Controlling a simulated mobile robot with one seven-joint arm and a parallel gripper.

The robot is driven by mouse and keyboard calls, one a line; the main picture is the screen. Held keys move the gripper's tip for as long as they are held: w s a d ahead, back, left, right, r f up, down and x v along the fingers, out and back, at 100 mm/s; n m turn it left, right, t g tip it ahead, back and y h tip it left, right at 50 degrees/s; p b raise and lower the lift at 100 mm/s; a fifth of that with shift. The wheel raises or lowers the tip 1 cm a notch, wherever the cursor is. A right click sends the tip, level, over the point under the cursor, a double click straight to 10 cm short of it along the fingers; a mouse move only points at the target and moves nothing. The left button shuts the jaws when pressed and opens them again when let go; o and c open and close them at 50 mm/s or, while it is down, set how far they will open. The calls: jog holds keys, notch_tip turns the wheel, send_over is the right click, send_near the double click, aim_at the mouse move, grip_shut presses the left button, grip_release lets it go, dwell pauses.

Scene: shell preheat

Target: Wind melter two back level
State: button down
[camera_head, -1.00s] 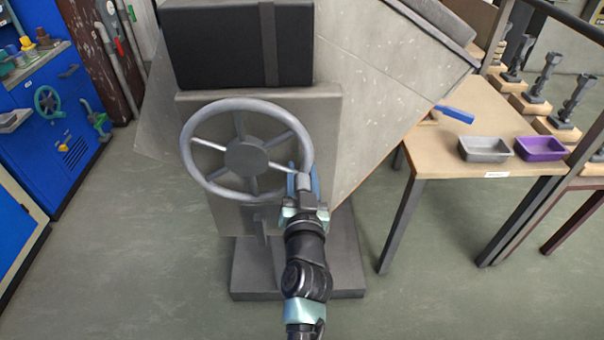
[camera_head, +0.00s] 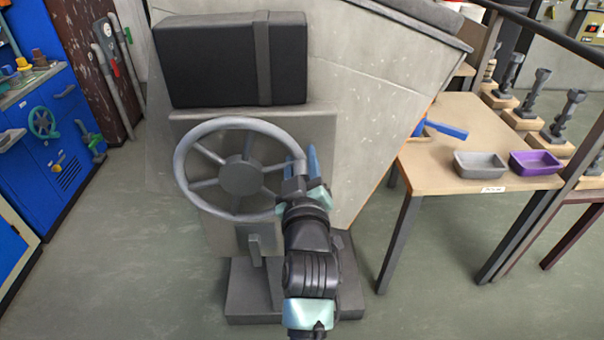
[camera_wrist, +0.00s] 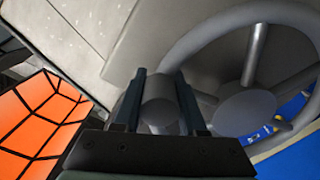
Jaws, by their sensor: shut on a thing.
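The melter is a large grey tilted body (camera_head: 365,110) with a grey spoked handwheel (camera_head: 240,175) on its front plate (camera_head: 320,125). My gripper (camera_head: 300,165) is at the right side of the wheel's rim. In the wrist view my gripper (camera_wrist: 155,100) has a finger on each side of a grey cylindrical piece, the wheel handle (camera_wrist: 159,98), and is shut on it. The handwheel also shows in the wrist view (camera_wrist: 245,105), with its hub and several spokes to the right. The melter body is tilted, its lower edge slanting down from the right. No number shows on it.
A black box (camera_head: 210,60) sits above the wheel. A table (camera_head: 440,160) at the right holds a grey tray (camera_head: 480,165), a purple tray (camera_head: 535,163) and a blue-handled tool (camera_head: 446,131). A blue cabinet (camera_head: 60,130) stands at the left. Floor between is clear.

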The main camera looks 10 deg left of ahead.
aim_at(230, 122)
jog(key=r+n, duration=0.2)
jog(key=a+r+n+p, duration=0.1)
jog(key=r, duration=0.1)
jog(key=a+r+n+p, duration=0.1)
jog(key=n, duration=0.1)
jog(key=shift+s+a+r+n, duration=0.1)
jog(key=shift+s+r+n, duration=0.2)
jog(key=shift+s+r, duration=0.1)
jog(key=a+r+n+p, duration=0.2)
jog(key=a+n, duration=0.1)
jog(key=s+a+r+n+p, duration=0.1)
jog(key=n, duration=0.1)
jog(key=shift+a, duration=0.25)
jog(key=n, duration=0.1)
jog(key=a+p, duration=0.1)
jog(key=a+n+p, duration=0.1)
jog(key=shift+s+r+n, duration=0.25)
jog(key=shift+s+n, duration=0.05)
jog(key=shift+s, duration=0.05)
jog(key=shift+s+a+n+p, duration=0.15)
jog(key=shift+a+n+p, duration=0.1)
jog(key=shift+a+n, duration=0.25)
jog(key=shift+s+a+n+p, duration=0.15)
jog(key=shift+a+n+p, duration=0.1)
jog(key=shift+a+n, duration=0.25)
jog(key=c, duration=0.8)
grip_release()
jog(key=shift+o, duration=1.4)
jog(key=shift+f, duration=0.2)
